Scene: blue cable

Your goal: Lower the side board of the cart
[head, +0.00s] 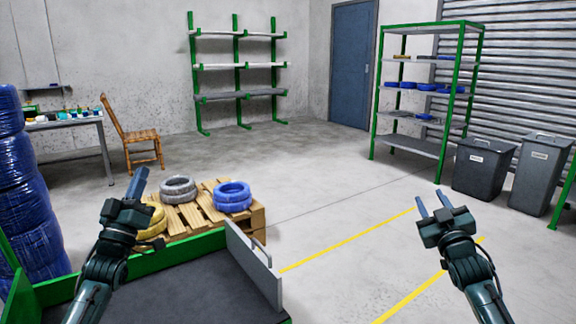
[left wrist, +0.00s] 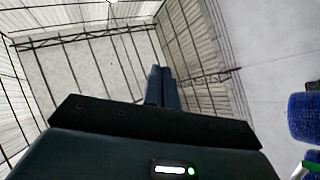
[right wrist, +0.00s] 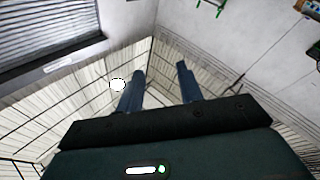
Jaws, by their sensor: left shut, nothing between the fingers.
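The cart (head: 178,282) is at the bottom left of the head view, with a dark bed and a green frame. Its grey side board (head: 252,268) stands upright along the right edge of the bed, with a handle on its outer face. My left gripper (head: 138,184) is raised above the left part of the cart, apart from the board, shut and empty; its fingers (left wrist: 160,86) are together in the left wrist view. My right gripper (head: 433,205) is raised over the floor well right of the board, open and empty; its fingers (right wrist: 160,90) are apart in the right wrist view.
A wooden pallet (head: 257,217) with grey, yellow and blue cable coils stands just behind the cart. Wrapped blue coils (head: 25,190) are stacked at the left. The floor (head: 340,215) right of the side board is clear. Bins (head: 482,168) and a shelf stand further back right.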

